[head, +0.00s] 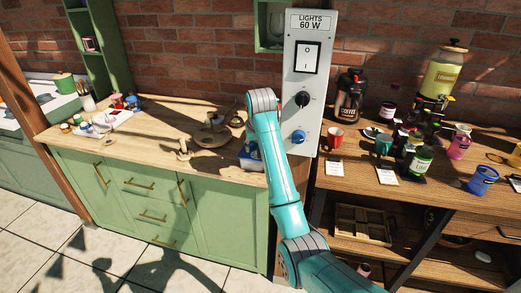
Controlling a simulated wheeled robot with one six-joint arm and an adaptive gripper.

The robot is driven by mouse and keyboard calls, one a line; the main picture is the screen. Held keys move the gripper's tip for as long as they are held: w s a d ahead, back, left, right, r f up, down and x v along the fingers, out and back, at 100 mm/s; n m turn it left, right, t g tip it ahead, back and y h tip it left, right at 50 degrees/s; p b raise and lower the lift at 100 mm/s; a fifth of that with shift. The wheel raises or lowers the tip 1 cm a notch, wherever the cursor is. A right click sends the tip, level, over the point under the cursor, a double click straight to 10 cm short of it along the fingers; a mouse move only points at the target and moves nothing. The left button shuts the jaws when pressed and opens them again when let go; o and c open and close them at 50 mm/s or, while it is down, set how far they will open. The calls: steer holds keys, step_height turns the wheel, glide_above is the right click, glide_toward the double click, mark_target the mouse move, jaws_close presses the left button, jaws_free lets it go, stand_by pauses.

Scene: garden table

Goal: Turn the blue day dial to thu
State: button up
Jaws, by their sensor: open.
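The blue dial (298,137) is a small round knob low on a tall grey-white panel (303,75) in the head view. Its markings and pointer are too small to read, so I cannot tell which day it is set to. My teal arm reaches up from the bottom right, and its upper joint stands just left of the panel. The arm passes close to the left of the dial without covering it. My gripper does not show; the arm seems to hide it.
Above the dial are a black knob (303,99) and a rocker switch (308,57) under a "LIGHTS 60 W" label. A green cabinet (130,195) with a wooden top stands left. A shelf table (440,195) right holds mugs (335,136), jars and a dispenser (441,75).

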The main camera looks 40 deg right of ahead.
step_height(320, 180, up, 4)
steer(key=d, duration=0.2)
steer(key=x, duration=1)
steer(key=shift+a+f, duration=0.1)
steer(key=shift+f, duration=0.15)
jaws_close()
